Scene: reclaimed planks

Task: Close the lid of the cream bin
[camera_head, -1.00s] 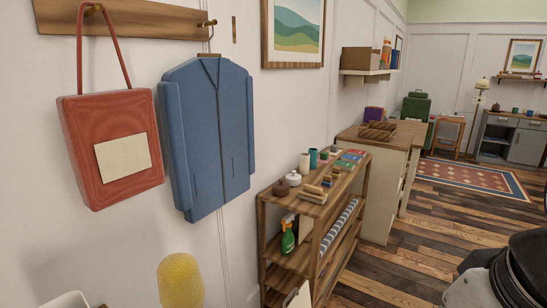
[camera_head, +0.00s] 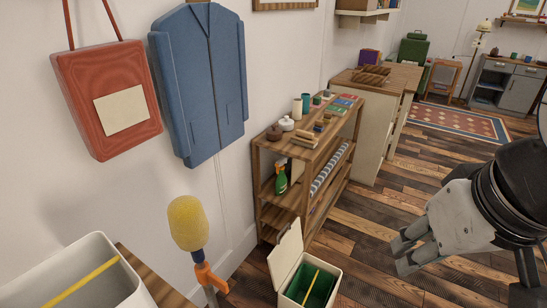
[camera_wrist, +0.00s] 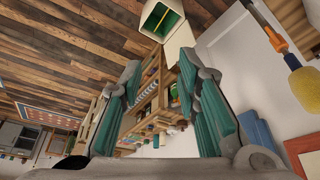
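The cream bin (camera_head: 328,292) stands on the floor at the bottom of the head view, cut off by the frame edge. Its cream lid (camera_head: 286,252) stands raised on the left side of the opening. The inside is green with a yellow strip across it. My gripper (camera_head: 403,257) is to the right of the bin, apart from it and higher up. In the wrist view the bin (camera_wrist: 148,22) is at the top, with the lid (camera_wrist: 181,42) beside it. There my gripper's fingers (camera_wrist: 161,66) are spread wide with nothing held between them.
A wooden shelf unit (camera_head: 262,193) with jars and a spray bottle (camera_head: 281,180) stands behind the bin. A yellow-headed duster (camera_head: 188,222) and a white open container (camera_head: 115,284) are at lower left. Bare plank floor (camera_head: 385,205) lies to the right.

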